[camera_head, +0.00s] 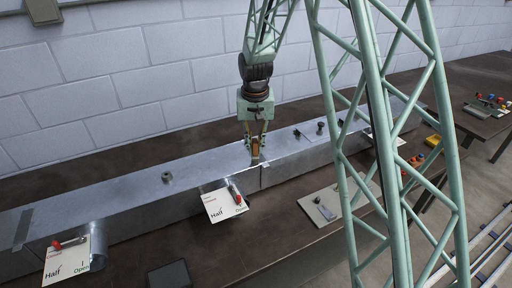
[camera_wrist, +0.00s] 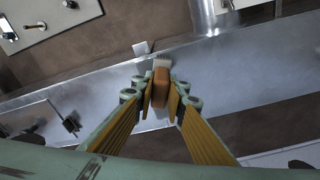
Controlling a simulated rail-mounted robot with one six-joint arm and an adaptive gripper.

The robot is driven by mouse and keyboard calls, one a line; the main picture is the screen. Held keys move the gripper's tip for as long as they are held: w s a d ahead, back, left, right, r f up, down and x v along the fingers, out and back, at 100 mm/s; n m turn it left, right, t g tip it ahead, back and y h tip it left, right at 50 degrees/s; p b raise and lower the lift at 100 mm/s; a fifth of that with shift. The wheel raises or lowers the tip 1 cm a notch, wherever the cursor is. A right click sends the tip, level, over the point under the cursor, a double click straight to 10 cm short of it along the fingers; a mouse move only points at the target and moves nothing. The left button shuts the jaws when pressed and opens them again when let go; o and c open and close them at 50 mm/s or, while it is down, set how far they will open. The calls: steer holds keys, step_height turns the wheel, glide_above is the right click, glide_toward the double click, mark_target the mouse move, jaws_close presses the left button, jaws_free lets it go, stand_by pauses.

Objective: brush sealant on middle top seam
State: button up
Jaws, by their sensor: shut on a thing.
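A long grey metal duct (camera_head: 120,200) lies along the dark table. A middle seam (camera_head: 263,180) crosses it near the centre of the head view. My gripper (camera_head: 256,148) is over the duct's top at this seam, pointing down. In the wrist view my gripper (camera_wrist: 161,94) is shut on a brush (camera_wrist: 160,87) with an orange-brown handle. Its pale bristles (camera_wrist: 162,62) point at the duct's top face. The bristles look very close to the metal; I cannot tell whether they touch it. No sealant can be made out on the seam.
A pale board (camera_head: 328,204) with small fittings lies on the table to the right. Small knobs (camera_head: 167,178) (camera_head: 320,128) stand up from the duct's top. A brick wall (camera_head: 150,75) rises behind.

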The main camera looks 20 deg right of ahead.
mark_target(255, 140)
step_height(255, 140, up, 4)
steer(key=shift+s+f+p, duration=0.1)
steer(key=shift+p, duration=0.55)
steer(key=shift+w+r+p, duration=0.2)
steer(key=shift+r+p, duration=0.15)
steer(key=shift+r, duration=0.25)
steer(key=shift+s+r+p, duration=0.15)
steer(key=shift+r+p, duration=0.6)
steer(key=shift+r, duration=0.95)
